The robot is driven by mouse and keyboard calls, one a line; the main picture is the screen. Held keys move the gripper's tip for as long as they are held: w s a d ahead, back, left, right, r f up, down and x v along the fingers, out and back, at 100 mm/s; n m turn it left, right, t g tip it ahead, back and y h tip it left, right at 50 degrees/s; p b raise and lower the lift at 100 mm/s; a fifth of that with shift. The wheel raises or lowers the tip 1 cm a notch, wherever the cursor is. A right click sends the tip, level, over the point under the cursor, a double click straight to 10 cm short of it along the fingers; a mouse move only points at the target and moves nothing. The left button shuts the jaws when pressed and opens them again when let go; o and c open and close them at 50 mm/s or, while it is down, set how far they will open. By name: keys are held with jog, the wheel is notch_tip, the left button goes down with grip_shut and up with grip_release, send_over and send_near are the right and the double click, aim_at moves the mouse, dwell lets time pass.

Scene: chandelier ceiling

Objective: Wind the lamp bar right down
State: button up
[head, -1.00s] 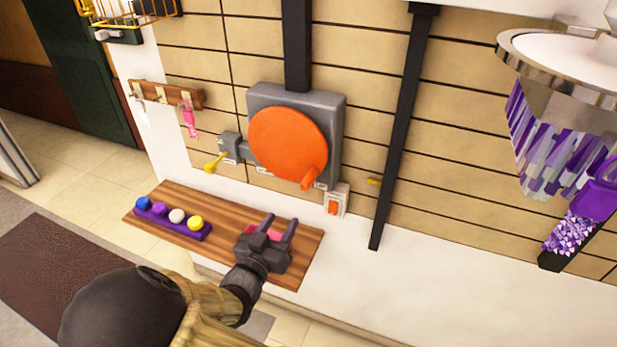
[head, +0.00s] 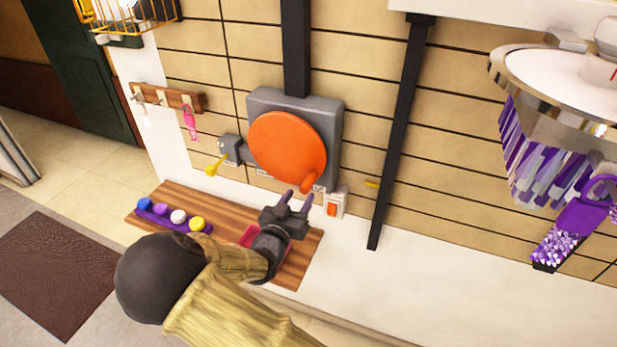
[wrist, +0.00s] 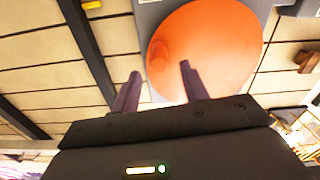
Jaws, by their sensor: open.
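An orange disc (head: 285,145) with a short orange knob (head: 310,181) near its lower right edge is mounted on a grey housing on the wall. A yellow-handled lever (head: 215,166) sticks out from a small grey box left of the disc. My gripper (head: 296,199) is open and empty, just below the knob and apart from it in the head view. In the wrist view the knob (wrist: 160,54) shows beyond and between my open fingertips (wrist: 160,83). The hanging purple and white lamp (head: 545,150) with its metal ring is at the right.
A white switch plate with an orange rocker (head: 333,208) is right of my gripper. A wooden shelf (head: 175,190) holds a purple tray with several coloured balls and a pink-red tray (head: 249,236). A black vertical bar (head: 400,130) stands right of the disc.

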aim_at(314, 173)
jog(key=p+x, duration=0.2)
jog(key=x, duration=0.5)
jog(key=shift+w+d, duration=0.1)
jog(key=shift+w, duration=0.15)
grip_shut()
